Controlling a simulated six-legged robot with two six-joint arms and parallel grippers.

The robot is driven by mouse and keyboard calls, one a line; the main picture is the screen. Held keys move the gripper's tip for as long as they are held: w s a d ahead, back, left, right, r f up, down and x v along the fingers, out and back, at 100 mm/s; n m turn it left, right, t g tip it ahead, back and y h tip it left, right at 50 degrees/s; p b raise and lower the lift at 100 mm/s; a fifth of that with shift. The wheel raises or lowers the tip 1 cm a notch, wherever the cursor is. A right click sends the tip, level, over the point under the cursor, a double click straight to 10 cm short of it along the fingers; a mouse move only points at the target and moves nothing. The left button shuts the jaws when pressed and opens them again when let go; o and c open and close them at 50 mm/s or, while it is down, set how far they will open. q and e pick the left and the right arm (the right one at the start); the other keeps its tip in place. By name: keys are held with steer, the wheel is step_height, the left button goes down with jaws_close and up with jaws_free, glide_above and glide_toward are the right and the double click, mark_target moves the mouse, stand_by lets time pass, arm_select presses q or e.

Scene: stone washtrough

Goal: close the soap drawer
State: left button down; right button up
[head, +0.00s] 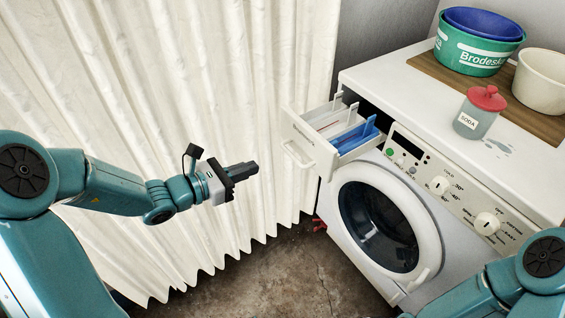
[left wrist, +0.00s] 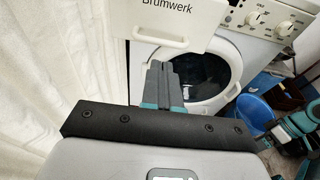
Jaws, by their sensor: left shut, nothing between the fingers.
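The soap drawer (head: 305,146) juts out from the upper left of the white washing machine (head: 332,205), pulled well open. Its white front has a loop handle, and inside are white dividers and a blue insert (head: 354,136). In the left wrist view the drawer front (left wrist: 204,14) reads "Brumwerk", with the handle (left wrist: 166,40) below. My left gripper (head: 254,167) is shut and empty, to the left of the drawer front and apart from it. It points toward the machine; its shut fingers (left wrist: 160,68) show below the handle in the wrist view. My right gripper is out of view.
On the machine top are a soda jar (head: 474,118) with a red lid, a green tub (head: 474,54) and a cream pot (head: 541,82) on a wooden board (head: 430,64). A pale curtain (head: 200,80) hangs behind my left arm. A blue bucket (left wrist: 254,110) stands farther right.

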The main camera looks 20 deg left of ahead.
mark_target(290, 155)
arm_select(q)
steer(key=b+x, duration=0.1)
steer(key=x, duration=0.8)
steer(key=shift+w+d+f, duration=0.15)
steer(key=shift+w+f, duration=0.05)
steer(key=shift+w, duration=0.05)
